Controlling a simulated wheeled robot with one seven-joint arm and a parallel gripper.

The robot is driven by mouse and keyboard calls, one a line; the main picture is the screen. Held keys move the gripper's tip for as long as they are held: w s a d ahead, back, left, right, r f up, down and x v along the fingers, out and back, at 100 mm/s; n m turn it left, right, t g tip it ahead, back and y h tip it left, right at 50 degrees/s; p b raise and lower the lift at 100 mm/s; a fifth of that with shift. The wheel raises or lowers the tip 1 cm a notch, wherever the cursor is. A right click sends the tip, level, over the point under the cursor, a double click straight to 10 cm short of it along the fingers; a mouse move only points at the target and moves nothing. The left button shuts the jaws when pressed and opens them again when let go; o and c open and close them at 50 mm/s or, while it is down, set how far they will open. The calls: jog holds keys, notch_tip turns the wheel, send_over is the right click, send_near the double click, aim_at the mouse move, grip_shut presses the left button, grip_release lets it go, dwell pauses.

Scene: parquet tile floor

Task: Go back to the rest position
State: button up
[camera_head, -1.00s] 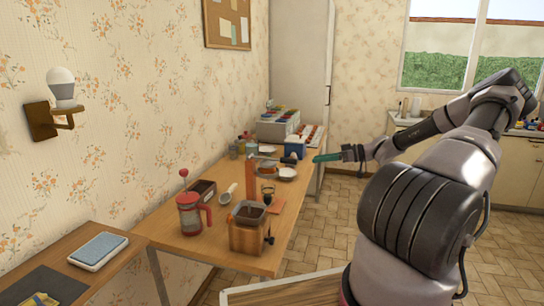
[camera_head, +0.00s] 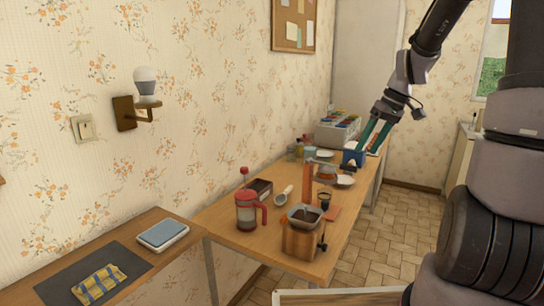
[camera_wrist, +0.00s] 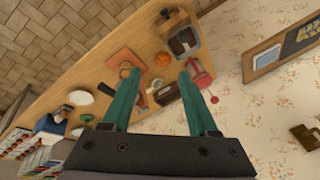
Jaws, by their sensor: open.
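My gripper (camera_head: 376,132) is open and empty, its two green fingers apart, in the air above the far part of the wooden table (camera_head: 232,218). In the wrist view the green fingers of my gripper (camera_wrist: 160,92) spread over the tabletop, seen from above, with nothing between them in grasp. My arm rises at the right of the head view, bent up with the gripper hanging down and forward.
A side shelf holds a scale (camera_head: 163,234) and a folded cloth (camera_head: 99,284). Floor (camera_head: 385,235) right of the table is clear.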

jog(key=s+a+r+m+t+h, duration=0.1)
jog(key=s+r+m+t, duration=0.4)
jog(key=s+r, duration=0.9)
jog(key=s+a+m, duration=0.1)
jog(key=s+m, duration=0.2)
jog(key=s, duration=0.1)
jog(key=shift+s+a+r+t+h, duration=0.2)
jog(key=shift+a+r+t+h, duration=0.1)
jog(key=shift+a+r+h, duration=0.1)
jog(key=shift+c, duration=0.2)
